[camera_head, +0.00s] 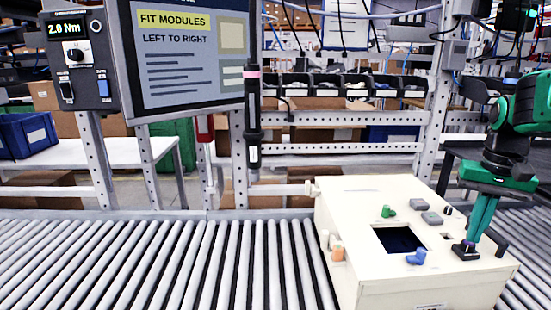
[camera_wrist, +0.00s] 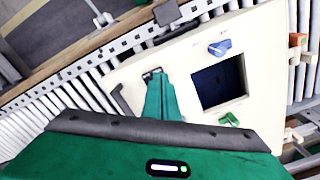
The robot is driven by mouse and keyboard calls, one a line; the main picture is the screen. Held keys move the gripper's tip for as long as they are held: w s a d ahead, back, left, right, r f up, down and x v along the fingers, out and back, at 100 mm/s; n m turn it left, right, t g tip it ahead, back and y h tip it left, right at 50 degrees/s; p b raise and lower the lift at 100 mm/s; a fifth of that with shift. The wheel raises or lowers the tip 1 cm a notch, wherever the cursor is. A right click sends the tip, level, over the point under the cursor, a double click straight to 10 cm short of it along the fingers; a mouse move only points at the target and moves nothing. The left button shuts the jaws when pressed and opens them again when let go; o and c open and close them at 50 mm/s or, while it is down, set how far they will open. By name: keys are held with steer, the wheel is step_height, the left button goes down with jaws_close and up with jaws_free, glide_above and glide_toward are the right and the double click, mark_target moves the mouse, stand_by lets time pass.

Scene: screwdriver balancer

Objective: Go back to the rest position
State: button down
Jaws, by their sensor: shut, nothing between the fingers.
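My gripper (camera_head: 470,240) is at the right in the head view, pointing down over the right part of the cream box (camera_head: 365,195). Its green fingers are together, with nothing held between them. The fingertips are at or just above a small black part (camera_head: 465,250) on the box top; I cannot tell whether they touch. In the wrist view the closed fingers (camera_wrist: 158,80) reach toward the same black part, which they partly hide. A screwdriver (camera_head: 253,120) hangs upright from above, left of the box and well apart from my gripper.
The box stands on a roller conveyor (camera_head: 150,265). Its top has a dark square opening (camera_head: 398,239), a blue knob (camera_head: 416,258), a green knob (camera_head: 388,211) and grey buttons. A screen (camera_head: 190,55) and torque controller (camera_head: 80,60) stand at the back left. The left rollers are clear.

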steer(key=s+a+f, duration=0.2)
steer(key=s+f, duration=0.2)
steer(key=s, duration=0.6)
steer(key=s+a+f, duration=0.1)
steer(key=s+f, duration=0.3)
steer(key=s, duration=0.6)
steer(key=shift+a, duration=0.35)
steer(key=shift+f, duration=0.15)
steer(key=shift+w+f, duration=0.2)
steer(key=shift+w, duration=0.35)
